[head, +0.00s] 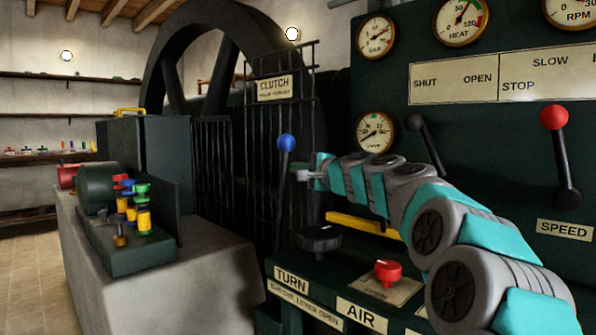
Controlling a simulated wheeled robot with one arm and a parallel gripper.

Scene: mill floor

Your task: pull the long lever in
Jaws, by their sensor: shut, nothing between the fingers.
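A long dark lever with a blue ball knob (287,142) stands nearly upright in front of the black railing, below the CLUTCH sign (275,87). It looks like the long lever. My arm reaches in from the lower right. My gripper (302,175) is at the lever's right, just below the knob's height. It looks shut and holds nothing. In this view its tips are close beside the shaft; I cannot tell whether they touch it. The lower end of the lever is partly lost against the dark railing.
A large dark flywheel (185,35) stands behind the railing. On the green panel are gauges, a black-knobbed lever (416,122) and a red-knobbed SPEED lever (553,117).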

